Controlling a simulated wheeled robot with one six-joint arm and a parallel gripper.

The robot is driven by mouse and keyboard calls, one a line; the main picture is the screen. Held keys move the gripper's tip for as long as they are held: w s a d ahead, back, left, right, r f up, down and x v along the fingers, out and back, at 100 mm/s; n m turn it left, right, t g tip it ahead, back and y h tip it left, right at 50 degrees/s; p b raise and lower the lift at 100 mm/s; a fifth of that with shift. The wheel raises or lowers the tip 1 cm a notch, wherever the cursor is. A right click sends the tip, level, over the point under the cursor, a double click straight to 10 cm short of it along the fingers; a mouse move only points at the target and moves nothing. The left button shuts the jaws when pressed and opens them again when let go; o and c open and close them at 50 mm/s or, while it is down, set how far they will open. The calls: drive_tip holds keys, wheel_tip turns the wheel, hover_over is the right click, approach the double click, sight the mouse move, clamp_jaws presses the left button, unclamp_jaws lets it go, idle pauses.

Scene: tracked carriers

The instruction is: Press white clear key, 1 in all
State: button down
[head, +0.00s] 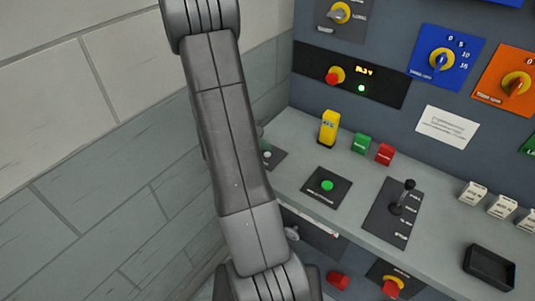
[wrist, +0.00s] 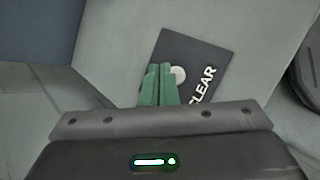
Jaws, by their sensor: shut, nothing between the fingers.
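The white clear key (wrist: 180,74) is a round button on a dark square plate (wrist: 192,48) printed CLEAR, in the wrist view. The plate also shows in the head view, partly hidden behind my arm, with the small pale key (head: 267,154) on it. My gripper (wrist: 160,68) has green fingers, shut together with nothing between them. In the wrist view the fingertips are just left of the key and overlap its left edge. I cannot tell whether they touch it. My arm covers much of the middle of the head view.
On the same grey shelf are a green button (head: 327,185) on a dark plate, a lever (head: 403,197), a yellow block (head: 329,128), green (head: 361,143) and red (head: 385,154) blocks, and a black tray (head: 490,266). The panel behind carries knobs. A tiled wall (head: 90,210) stands at left.

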drive_tip(key=shift+f, duration=0.15)
drive_tip(key=shift+f+b, duration=0.3)
drive_tip(key=shift+b, duration=0.45)
drive_tip(key=shift+f+b, duration=0.4)
drive_tip(key=shift+b, duration=0.2)
idle(0.5)
idle(0.3)
drive_tip(key=shift+r+p, duration=0.45)
drive_tip(key=shift+r, duration=0.4)
drive_tip(key=shift+r+p, duration=1.6)
drive_tip(key=shift+r, duration=0.95)
